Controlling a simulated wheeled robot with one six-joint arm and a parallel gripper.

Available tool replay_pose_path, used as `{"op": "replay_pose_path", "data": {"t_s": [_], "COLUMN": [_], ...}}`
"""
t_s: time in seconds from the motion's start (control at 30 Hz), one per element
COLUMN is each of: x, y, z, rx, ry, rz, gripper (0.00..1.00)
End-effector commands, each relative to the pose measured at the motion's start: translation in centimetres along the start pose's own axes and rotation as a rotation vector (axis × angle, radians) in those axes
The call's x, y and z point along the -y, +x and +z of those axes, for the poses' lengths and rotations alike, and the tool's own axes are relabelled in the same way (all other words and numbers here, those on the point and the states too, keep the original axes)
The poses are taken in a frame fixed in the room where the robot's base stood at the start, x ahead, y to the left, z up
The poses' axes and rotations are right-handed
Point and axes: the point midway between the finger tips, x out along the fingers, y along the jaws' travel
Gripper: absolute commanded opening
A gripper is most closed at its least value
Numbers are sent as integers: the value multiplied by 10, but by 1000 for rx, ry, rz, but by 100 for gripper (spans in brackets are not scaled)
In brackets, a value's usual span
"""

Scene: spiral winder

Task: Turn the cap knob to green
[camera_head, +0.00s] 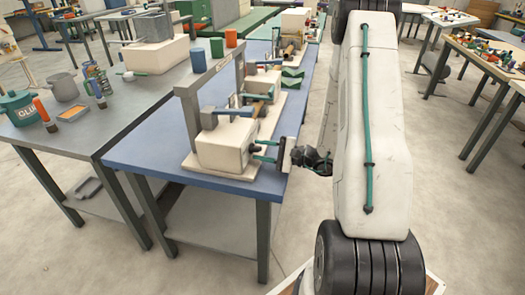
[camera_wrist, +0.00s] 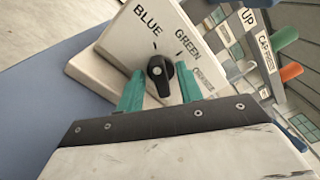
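The cap knob (camera_wrist: 158,72) is black with a pale dot. It sits on a cream panel (camera_wrist: 120,40) lettered BLUE, GREEN and a third, blurred word. Its raised grip runs roughly up and down in the wrist view, and I cannot tell which mark it points at. My gripper (camera_wrist: 160,88) has its two teal fingers apart, one on each side of the knob. I cannot tell whether they touch it. In the head view my gripper (camera_head: 265,151) is at the right face of the cream box (camera_head: 220,148), and the knob is mostly hidden.
The box stands on a blue-topped table (camera_head: 150,160) under a grey frame (camera_head: 190,115). More cream units and a green tray (camera_head: 291,80) lie behind. A grey table (camera_head: 110,115) with cups and tools is at left.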

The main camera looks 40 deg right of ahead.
Motion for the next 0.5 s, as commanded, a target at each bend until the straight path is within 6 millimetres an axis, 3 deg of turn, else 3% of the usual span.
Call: {"op": "replay_pose_path", "data": {"t_s": [0.13,0.27,0.5], "x": [0,0,0], "y": [0,0,0], "z": [0,0,0], "rx": [0,0,0], "ry": [0,0,6], "rz": [0,0,0], "gripper": [34,0,0]}}
